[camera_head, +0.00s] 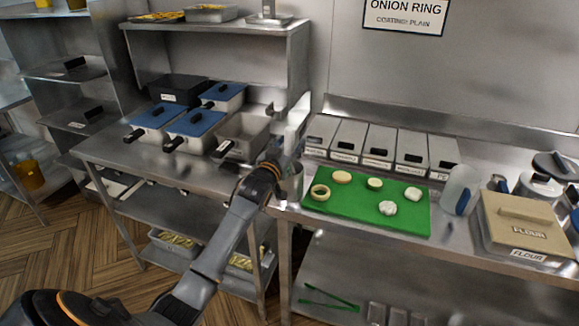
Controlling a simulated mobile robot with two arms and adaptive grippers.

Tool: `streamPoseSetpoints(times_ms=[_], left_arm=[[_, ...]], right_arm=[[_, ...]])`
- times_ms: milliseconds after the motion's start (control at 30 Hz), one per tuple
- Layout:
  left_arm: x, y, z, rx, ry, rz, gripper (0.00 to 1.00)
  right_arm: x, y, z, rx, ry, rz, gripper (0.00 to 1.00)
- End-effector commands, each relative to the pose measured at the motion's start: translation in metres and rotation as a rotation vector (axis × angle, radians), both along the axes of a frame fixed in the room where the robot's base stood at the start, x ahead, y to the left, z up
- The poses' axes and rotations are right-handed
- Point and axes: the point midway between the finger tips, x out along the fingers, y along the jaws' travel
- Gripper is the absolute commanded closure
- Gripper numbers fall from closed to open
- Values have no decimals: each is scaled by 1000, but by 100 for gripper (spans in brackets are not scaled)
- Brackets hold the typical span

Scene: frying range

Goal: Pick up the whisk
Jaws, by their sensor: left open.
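I cannot clearly make out a whisk. My left arm reaches up from the lower left, and my left gripper (284,150) is over the counter's left end, above a metal cup (292,184). It is open, though its fingers are small and partly hidden against the things behind. A pale upright object (298,112) stands just behind and above it; I cannot tell what it is. Whether anything stands in the cup is hidden by the gripper. My right gripper is not in view.
A green board (340,207) with several food pieces lies right of the cup. Labelled metal bins (380,142) line the wall behind. A flour box (527,222) and a clear jug (460,187) stand at the right. Blue-lidded fryers (196,123) are at the left.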

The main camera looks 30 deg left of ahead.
Motion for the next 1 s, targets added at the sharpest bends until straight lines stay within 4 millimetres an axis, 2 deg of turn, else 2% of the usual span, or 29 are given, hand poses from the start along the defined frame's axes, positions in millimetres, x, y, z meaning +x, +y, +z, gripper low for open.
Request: streamPoseSetpoints(times_ms=[33,67,300,567,667,1000], left_arm=[[0,0,0,0,0,0,48],[0,0,0,0,0,0,52],[0,0,0,0,0,0,100],[0,0,1,0,-1,0,100],[0,0,7,1,-3,0,100],[0,1,71,2,-7,1,100]], right_arm=[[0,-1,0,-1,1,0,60],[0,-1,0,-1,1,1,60],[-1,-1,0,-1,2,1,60],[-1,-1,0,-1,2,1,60],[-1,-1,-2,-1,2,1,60],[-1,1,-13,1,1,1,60]])
